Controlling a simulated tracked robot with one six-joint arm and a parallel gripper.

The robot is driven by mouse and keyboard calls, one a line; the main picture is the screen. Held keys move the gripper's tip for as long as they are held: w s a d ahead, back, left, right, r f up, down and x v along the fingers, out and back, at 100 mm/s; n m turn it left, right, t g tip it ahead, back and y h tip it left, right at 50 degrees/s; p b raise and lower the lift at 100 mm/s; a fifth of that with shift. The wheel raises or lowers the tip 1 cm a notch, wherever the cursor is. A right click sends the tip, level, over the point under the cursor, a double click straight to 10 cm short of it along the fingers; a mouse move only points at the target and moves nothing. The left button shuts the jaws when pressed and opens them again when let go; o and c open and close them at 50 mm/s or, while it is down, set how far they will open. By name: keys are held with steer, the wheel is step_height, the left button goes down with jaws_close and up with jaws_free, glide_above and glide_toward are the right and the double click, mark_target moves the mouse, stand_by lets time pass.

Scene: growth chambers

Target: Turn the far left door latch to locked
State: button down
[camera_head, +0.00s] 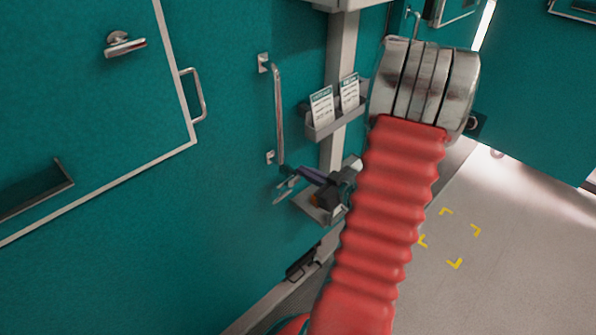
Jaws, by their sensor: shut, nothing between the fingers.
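A metal latch lever (126,46) sits on a round mount on the teal door (80,110) at the left. Its bar lies nearly level, tilted slightly up to the right. I cannot tell from this view whether that position is locked. The door lies flush within its pale trim, with a metal pull handle (202,95) at its right edge. My arm, a red ribbed sleeve with metal rings, rises through the middle right, apart from the latch. My gripper does not show in this view.
A long vertical grab rail (279,115) stands on the teal wall. A holder with cards (325,125) and a tray with tools (318,208) hang on a pale post. Grey floor with yellow corner marks (455,264) is clear at the right. Another teal panel (530,110) stands behind.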

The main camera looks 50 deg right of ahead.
steer(key=shift+v, duration=2.8)
